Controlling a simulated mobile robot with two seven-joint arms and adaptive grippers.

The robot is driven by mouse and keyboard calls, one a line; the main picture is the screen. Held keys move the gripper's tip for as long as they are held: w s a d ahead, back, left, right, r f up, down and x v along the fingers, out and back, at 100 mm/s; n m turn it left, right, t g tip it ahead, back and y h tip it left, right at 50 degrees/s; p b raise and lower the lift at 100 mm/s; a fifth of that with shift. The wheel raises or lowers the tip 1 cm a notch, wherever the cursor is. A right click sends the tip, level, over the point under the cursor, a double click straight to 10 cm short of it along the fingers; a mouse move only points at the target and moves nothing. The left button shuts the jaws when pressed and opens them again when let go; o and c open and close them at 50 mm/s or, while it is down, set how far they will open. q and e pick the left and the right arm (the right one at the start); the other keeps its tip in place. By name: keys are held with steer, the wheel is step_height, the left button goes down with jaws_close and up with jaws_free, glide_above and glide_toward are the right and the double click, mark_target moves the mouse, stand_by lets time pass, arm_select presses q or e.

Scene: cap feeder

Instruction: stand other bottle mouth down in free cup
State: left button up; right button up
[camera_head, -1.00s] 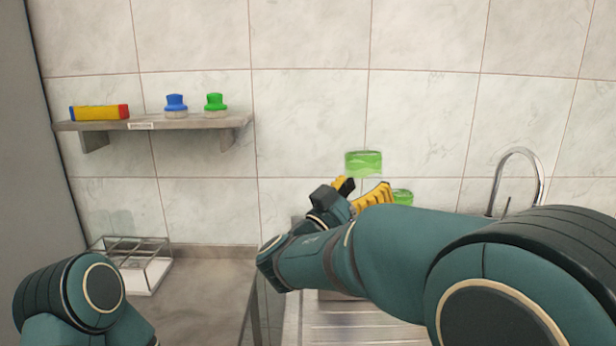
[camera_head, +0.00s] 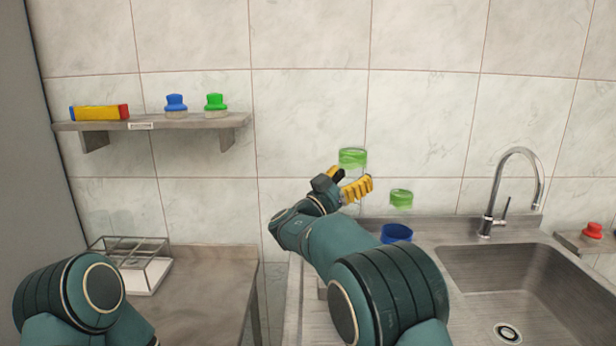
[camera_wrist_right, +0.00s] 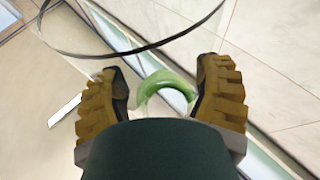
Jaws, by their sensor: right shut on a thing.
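My right gripper (camera_head: 345,187) is shut on a clear bottle with a green band (camera_head: 352,157), held up in front of the tiled wall. The bottle's clear body is hard to make out. In the right wrist view, the yellow fingers (camera_wrist_right: 163,95) flank the bottle, with a green ring (camera_wrist_right: 167,84) between them and a thin dark rim above. A second green band (camera_head: 401,198) shows above a blue cup (camera_head: 397,233) on the sink counter, apparently on a clear bottle standing in it. I cannot see a free cup; my right arm hides part of the counter. My left gripper is out of view.
A sink (camera_head: 515,275) with a tall faucet (camera_head: 490,205) is at the right. A wire rack (camera_head: 130,262) stands on the left counter (camera_head: 205,285). A wall shelf (camera_head: 155,123) holds blue and green caps and a yellow-red bar. A red cap (camera_head: 592,231) sits far right.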

steer(key=f, duration=1.3)
steer(key=shift+w, duration=0.35)
steer(key=shift+f, duration=0.2)
steer(key=shift+f, duration=0.3)
steer(key=o, duration=0.9)
steer(key=shift+o, duration=0.2)
